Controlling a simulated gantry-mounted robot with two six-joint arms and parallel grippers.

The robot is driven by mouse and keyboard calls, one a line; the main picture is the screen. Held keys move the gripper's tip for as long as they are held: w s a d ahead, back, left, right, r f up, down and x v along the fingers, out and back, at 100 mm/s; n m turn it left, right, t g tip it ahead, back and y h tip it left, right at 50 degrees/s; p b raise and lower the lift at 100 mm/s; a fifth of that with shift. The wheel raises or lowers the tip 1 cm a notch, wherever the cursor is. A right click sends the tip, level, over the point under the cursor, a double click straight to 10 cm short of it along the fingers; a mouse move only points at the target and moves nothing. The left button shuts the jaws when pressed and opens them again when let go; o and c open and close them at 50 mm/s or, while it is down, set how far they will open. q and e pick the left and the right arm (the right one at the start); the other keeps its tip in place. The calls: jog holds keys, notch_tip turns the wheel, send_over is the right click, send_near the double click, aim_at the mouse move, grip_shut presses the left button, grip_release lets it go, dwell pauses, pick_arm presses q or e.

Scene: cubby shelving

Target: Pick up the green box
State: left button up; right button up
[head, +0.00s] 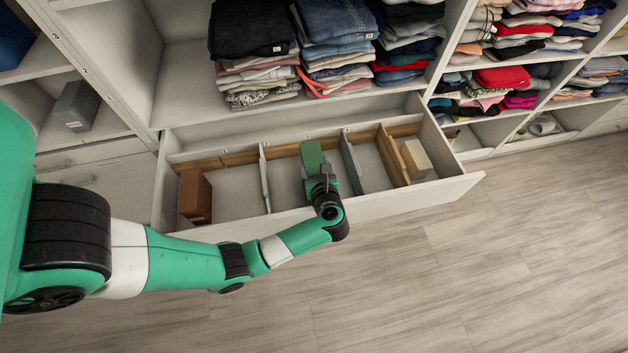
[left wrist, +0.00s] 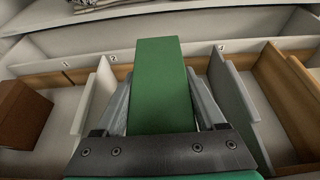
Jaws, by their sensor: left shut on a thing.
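The green box (head: 312,156) is in the open drawer (head: 455,187), in a middle compartment between dividers. My left gripper (head: 319,178) reaches down over the drawer's front and is shut on the green box. In the left wrist view the green box (left wrist: 163,85) stands between the two grey fingers of my left gripper (left wrist: 163,112). The box's lower end is hidden by the gripper's dark body, and I cannot tell whether it touches the drawer floor. My right gripper is not in view.
A brown box (head: 195,197) lies in the drawer's left compartment, and a beige box (head: 416,159) in the right one. Thin dividers (head: 264,178) stand near the green box. The wooden floor (head: 500,270) in front is clear.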

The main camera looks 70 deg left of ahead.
pick_arm(q)
grip_shut()
